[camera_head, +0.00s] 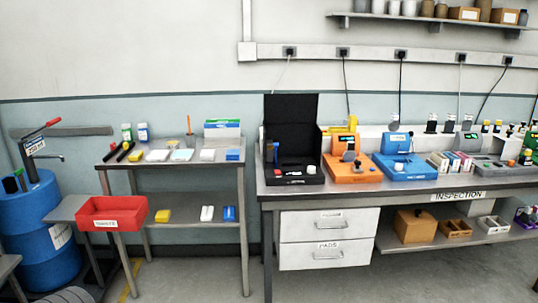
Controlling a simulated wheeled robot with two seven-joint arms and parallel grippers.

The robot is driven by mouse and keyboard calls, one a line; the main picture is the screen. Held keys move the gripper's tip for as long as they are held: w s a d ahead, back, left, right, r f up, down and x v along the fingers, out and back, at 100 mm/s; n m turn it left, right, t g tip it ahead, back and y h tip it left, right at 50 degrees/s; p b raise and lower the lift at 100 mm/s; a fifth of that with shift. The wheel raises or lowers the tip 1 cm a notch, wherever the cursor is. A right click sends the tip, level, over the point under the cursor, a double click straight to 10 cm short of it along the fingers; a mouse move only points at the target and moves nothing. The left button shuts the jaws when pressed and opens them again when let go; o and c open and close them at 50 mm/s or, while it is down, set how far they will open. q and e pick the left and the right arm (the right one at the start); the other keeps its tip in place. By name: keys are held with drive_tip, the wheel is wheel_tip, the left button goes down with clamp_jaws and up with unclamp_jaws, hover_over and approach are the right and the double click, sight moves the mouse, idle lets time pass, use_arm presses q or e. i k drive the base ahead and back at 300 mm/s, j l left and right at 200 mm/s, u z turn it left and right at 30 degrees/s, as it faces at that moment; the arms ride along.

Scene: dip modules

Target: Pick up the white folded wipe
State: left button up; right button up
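Several small flat items lie in a row on the top of the left metal table (220,165). Among them are a white folded piece (158,155), a pale bluish-white piece (181,155) and a white block-like piece (207,155). The white folded wipe appears to be one of these, but they are too small to tell which. Neither of my grippers is in view.
A blue item (233,155) and a green-and-white box (222,128) share the left table. A red bin (112,213) stands at its front left, near a blue drum (50,235). The inspection bench (340,188) stands to the right. Floor between is clear.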

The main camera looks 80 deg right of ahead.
sight(206, 154)
drive_tip(key=z, duration=2.4)
